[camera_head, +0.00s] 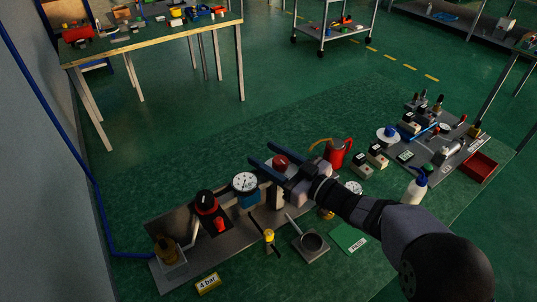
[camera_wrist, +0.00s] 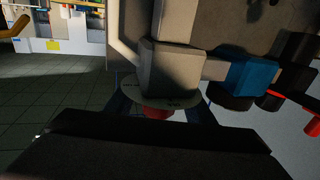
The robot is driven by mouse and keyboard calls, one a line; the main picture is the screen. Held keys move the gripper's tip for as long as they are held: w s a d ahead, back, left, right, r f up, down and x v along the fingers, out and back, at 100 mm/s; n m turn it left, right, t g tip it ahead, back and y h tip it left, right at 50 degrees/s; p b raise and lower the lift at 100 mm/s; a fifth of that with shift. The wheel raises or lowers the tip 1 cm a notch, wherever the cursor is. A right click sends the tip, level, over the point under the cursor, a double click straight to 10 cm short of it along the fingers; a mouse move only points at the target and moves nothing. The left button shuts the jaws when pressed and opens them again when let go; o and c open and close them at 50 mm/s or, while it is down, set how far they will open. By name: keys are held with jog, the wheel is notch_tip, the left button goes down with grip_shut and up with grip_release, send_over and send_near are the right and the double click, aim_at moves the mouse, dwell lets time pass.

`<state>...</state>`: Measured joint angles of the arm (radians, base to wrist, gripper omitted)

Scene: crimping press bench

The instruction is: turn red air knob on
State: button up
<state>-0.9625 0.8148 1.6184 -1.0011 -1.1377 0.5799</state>
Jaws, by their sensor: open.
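The red air knob (camera_head: 281,162) sits on a pale round plate between the two dark blue fingers of my open gripper (camera_head: 261,155). In the wrist view the red knob (camera_wrist: 157,113) shows partly, below its round labelled plate (camera_wrist: 175,102), with a finger on either side. The dark body of my gripper hides the lower part of that view. I cannot tell whether the fingers touch the knob.
A red can (camera_head: 338,152) stands close right.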

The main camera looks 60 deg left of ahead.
jog(key=c, duration=1.1)
jog(key=shift+o, duration=0.2)
jog(key=shift+n+g, duration=0.3)
jog(key=shift+g, duration=0.2)
jog(key=shift+s+d+n+g+h+p, duration=0.1)
jog(key=shift+s+n+g+h+p, duration=0.15)
jog(key=shift+n+g+h, duration=0.6)
jog(key=shift+s+d+n+g+h+p, duration=0.1)
jog(key=shift+s+n+g+h, duration=0.15)
jog(key=shift+n+g, duration=0.6)
jog(key=shift+s+d+n+g+h+b, duration=0.15)
jog(key=shift+n+g+h+b, duration=0.1)
jog(key=shift+n+g+h, duration=0.4)
jog(key=shift+s+d+n+g+h+b, duration=0.15)
jog(key=shift+n+g+h+b, duration=0.15)
jog(key=shift+g, duration=0.65)
jog(key=shift+g+h, duration=0.25)
jog(key=shift+g, duration=0.05)
jog(key=shift+a, duration=0.1)
jog(key=o, duration=1.1)
jog(key=shift+c, duration=0.2)
